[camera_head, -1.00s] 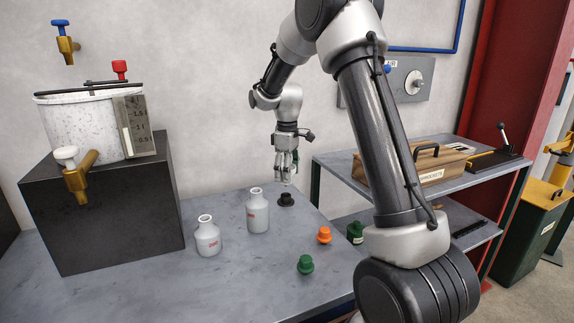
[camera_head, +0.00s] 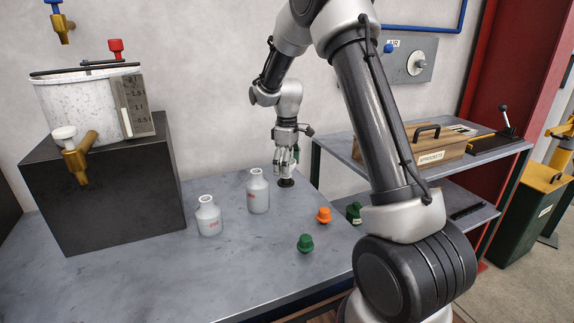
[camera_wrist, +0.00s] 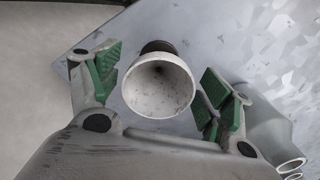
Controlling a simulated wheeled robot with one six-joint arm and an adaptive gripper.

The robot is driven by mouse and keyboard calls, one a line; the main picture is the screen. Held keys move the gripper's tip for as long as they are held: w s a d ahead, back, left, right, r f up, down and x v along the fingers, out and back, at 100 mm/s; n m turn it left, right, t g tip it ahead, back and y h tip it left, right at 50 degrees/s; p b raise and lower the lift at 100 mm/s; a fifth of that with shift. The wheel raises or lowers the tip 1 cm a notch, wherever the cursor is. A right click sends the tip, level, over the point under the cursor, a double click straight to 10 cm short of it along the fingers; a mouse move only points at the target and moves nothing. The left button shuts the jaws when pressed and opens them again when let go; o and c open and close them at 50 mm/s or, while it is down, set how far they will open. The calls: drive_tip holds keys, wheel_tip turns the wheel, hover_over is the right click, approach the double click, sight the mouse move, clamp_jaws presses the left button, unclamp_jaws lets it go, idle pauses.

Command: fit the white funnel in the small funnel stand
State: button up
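The white funnel (camera_wrist: 158,104) shows in the wrist view with its wide mouth facing the camera. It lies between the two green-padded fingers of my gripper (camera_wrist: 161,80), with narrow gaps at both sides, so the gripper looks open around it. A small black stand (camera_wrist: 157,46) shows just beyond the funnel's rim, mostly hidden by it. Whether the spout is fully down in the stand cannot be seen. In the head view my gripper (camera_head: 285,169) points down right above the black stand (camera_head: 286,183) on the bench; the funnel is hard to make out there.
Two white bottles (camera_head: 209,215) (camera_head: 258,192) stand left of the gripper. An orange stopper (camera_head: 323,215) and a green stopper (camera_head: 305,243) lie in front. A tank on a black block (camera_head: 100,190) is at left; a shelf with a wooden box (camera_head: 437,148) is at right. The bench front is clear.

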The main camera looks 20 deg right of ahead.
wheel_tip(320, 180, up, 12)
idle(0.7)
idle(0.4)
drive_tip(key=s+r+m+t, duration=0.1)
drive_tip(key=s+r+m, duration=0.1)
drive_tip(key=s, duration=0.9)
drive_tip(key=s+d+r+m+t, duration=0.1)
drive_tip(key=s+m, duration=0.3)
drive_tip(key=s, duration=0.8)
drive_tip(key=s+r+m+t, duration=0.2)
drive_tip(key=s+r+m, duration=0.1)
drive_tip(key=s, duration=0.9)
drive_tip(key=shift+d+r, duration=0.25)
drive_tip(key=shift+d, duration=0.05)
